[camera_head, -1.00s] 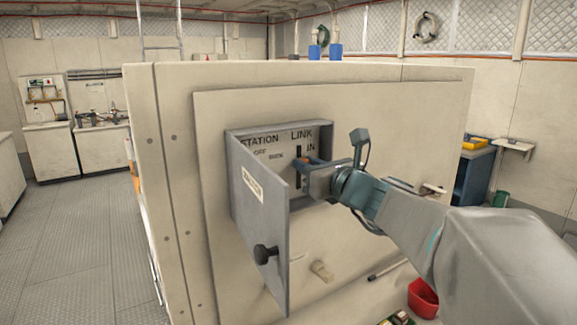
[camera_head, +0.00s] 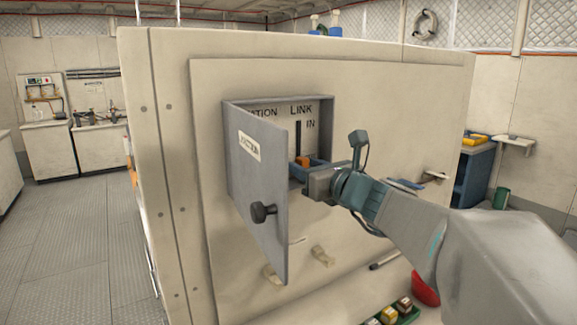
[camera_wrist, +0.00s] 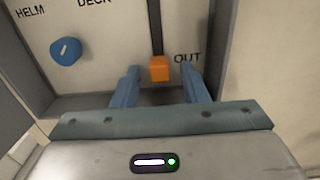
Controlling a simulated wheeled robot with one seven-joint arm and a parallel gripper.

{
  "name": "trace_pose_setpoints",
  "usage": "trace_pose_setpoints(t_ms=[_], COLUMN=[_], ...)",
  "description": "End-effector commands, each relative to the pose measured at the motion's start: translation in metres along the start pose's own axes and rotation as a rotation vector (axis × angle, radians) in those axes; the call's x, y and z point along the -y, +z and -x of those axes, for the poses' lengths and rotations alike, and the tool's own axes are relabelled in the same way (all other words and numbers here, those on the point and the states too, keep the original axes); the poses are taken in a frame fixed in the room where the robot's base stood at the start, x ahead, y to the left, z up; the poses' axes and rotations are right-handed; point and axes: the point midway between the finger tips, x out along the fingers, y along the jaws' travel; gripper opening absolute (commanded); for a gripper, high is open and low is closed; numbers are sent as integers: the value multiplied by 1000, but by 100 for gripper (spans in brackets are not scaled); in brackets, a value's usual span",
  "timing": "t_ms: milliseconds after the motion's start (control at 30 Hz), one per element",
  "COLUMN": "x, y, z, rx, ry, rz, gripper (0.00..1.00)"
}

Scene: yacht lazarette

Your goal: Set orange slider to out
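The orange slider (camera_head: 303,161) sits low in its dark vertical slot under the word LINK, inside the open wall box. In the wrist view the slider (camera_wrist: 159,68) is at the slot's lower end, level with the word OUT. My gripper (camera_head: 305,172) reaches into the box from the right. In the wrist view its two blue fingers (camera_wrist: 160,84) stand on either side of the slider with a visible gap on each side. The gripper is open. The box door (camera_head: 258,190) hangs open to the left and hides part of the panel.
A blue knob (camera_wrist: 66,51) is left of the slot, near the words HELM and DECK. The box's side walls and lower edge are close around my fingers. The door's black knob (camera_head: 262,212) sticks out. A red container (camera_head: 425,288) and a green tray (camera_head: 390,316) are low on the right.

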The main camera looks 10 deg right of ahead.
Motion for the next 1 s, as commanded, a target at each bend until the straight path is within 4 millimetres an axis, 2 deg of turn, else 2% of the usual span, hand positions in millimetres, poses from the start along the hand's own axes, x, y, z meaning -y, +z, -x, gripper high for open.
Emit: trace_pose_setpoints(t_ms=[233,367,800,1000], x=[0,0,0,0], y=[2,2,2,1], z=[3,15,105,131], rx=[4,5,5,3], ry=[0,-2,-3,-1], rz=[1,1,2,0], gripper=[40,40,40,40])
